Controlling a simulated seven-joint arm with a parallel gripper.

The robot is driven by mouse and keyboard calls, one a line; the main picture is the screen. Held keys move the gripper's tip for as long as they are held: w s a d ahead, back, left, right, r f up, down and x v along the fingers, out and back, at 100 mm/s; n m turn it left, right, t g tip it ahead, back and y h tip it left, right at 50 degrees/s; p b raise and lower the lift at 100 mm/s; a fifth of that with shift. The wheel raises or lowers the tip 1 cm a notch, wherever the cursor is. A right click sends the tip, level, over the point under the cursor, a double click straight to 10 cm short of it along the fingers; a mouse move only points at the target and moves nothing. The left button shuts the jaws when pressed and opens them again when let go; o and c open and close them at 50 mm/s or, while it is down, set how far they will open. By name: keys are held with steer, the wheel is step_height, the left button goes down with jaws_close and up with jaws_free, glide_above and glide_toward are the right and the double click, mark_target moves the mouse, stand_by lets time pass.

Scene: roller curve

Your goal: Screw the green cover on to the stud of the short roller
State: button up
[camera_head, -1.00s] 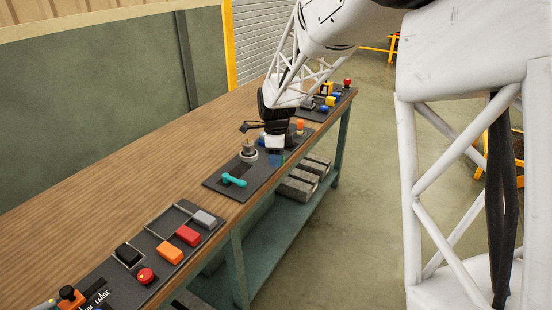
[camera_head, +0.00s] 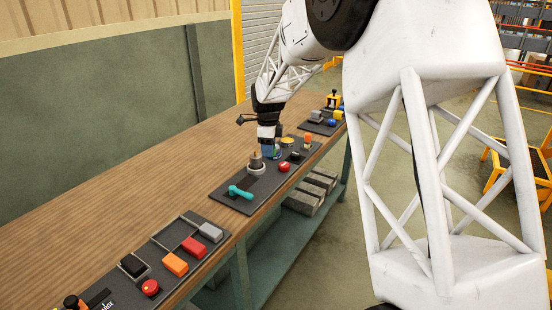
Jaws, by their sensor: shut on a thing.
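My gripper (camera_head: 269,153) points down over the dark mat at the middle of the bench. It is shut on a small blue-green thing, apparently the green cover (camera_head: 275,150), mostly hidden by the fingers. Just left of and in front of it stands a round pale base with a brownish upright post (camera_head: 256,162). The gripper overlaps it closely in the picture; I cannot tell whether they touch. I cannot clearly make out the short roller or its stud. A teal handle-shaped piece (camera_head: 240,192) lies on the same mat nearer the camera.
A nearer tray holds an orange block (camera_head: 175,264) and a red block (camera_head: 194,246). The wooden bench top (camera_head: 150,185) is clear at left.

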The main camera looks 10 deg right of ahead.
steer(key=w+a, duration=0.1)
steer(key=w, duration=0.3)
steer(key=w+a, duration=0.1)
steer(key=w, duration=0.3)
steer(key=w+a, duration=0.1)
steer(key=w, duration=0.3)
steer(key=shift+w+a+r, duration=0.2)
steer(key=shift+f, duration=0.2)
steer(key=shift+f, duration=2.55)
steer(key=shift+f, duration=0.9)
stand_by(1.7)
steer(key=shift+m, duration=0.5)
steer(key=m, duration=0.3)
steer(key=shift+o, duration=0.2)
steer(key=shift+s+m, duration=0.1)
steer(key=shift+m, duration=1.8)
